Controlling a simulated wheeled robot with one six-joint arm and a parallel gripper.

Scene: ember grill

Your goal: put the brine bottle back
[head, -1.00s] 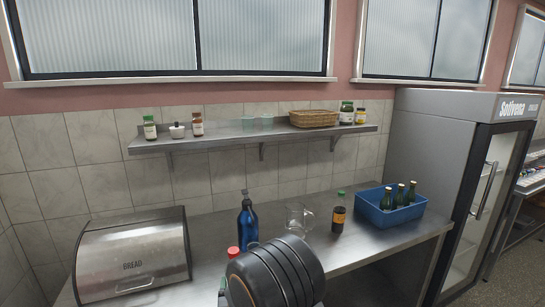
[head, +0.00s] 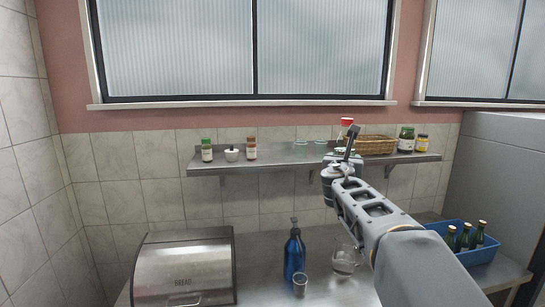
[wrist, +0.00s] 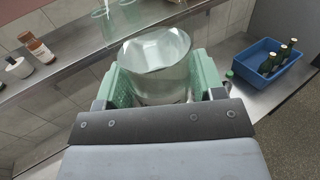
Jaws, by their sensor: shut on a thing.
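My gripper (head: 343,150) is raised in front of the shelf, left of the basket. A thing with a red top (head: 346,122), which I take to be the brine bottle, rises above the jaws. In the wrist view, the green pads of my gripper (wrist: 163,88) press on both sides of a pale, clear body (wrist: 160,68). No label or red top shows there, so its identity is not certain from that view. It is held clear of the shelf (head: 235,166) and counter (head: 262,262). My arm hides part of the counter.
The shelf holds small bottles (head: 207,150), two clear cups (head: 300,148), a basket (head: 378,145) and jars (head: 406,139). On the counter stand a bread box (head: 185,268), a blue bottle (head: 294,255), a glass (head: 300,285), a jug (head: 344,260) and a blue crate (head: 483,254) with green bottles.

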